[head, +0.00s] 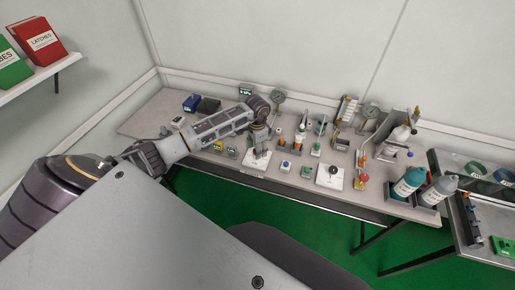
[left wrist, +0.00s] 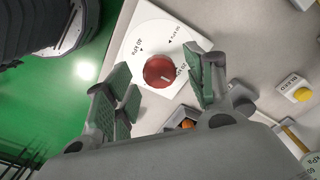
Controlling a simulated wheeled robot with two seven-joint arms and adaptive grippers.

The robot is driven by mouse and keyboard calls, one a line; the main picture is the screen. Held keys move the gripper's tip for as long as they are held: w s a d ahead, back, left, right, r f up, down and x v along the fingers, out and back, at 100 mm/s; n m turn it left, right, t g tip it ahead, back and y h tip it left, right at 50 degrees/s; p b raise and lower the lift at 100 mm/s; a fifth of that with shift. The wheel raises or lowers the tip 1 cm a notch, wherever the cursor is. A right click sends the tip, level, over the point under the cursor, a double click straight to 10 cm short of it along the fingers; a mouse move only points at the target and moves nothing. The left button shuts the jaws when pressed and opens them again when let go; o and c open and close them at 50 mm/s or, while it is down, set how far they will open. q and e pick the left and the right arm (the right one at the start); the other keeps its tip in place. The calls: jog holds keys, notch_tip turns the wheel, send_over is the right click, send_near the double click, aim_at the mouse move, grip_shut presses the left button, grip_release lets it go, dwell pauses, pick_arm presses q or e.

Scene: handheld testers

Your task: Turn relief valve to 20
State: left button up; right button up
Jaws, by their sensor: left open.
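The relief valve is a round red knob (left wrist: 159,71) on a white dial plate (left wrist: 150,35) with small printed kPa marks, hard to read. A pale pointer mark on the knob faces the lower right of the left wrist view. In the head view the dial plate (head: 252,164) lies on the bench under my left gripper (head: 260,150), which mostly hides the knob. In the left wrist view my left gripper (left wrist: 162,88) is open, its green-padded fingers on either side of the knob with gaps visible. Whether the fingertips reach the knob's height is unclear. My right gripper is not in view.
A yellow button (left wrist: 301,94) labelled BLEED is beside the plate. A small green-lit display (head: 246,91) and a gauge (head: 278,97) stand behind. Another white dial plate (head: 330,177) is to the right. Bottles (head: 410,182) stand at the bench's right end.

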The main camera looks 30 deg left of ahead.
pick_arm(q)
notch_tip(320, 180, up, 12)
dwell(0.6)
jog(key=shift+f, duration=0.15)
dwell(0.4)
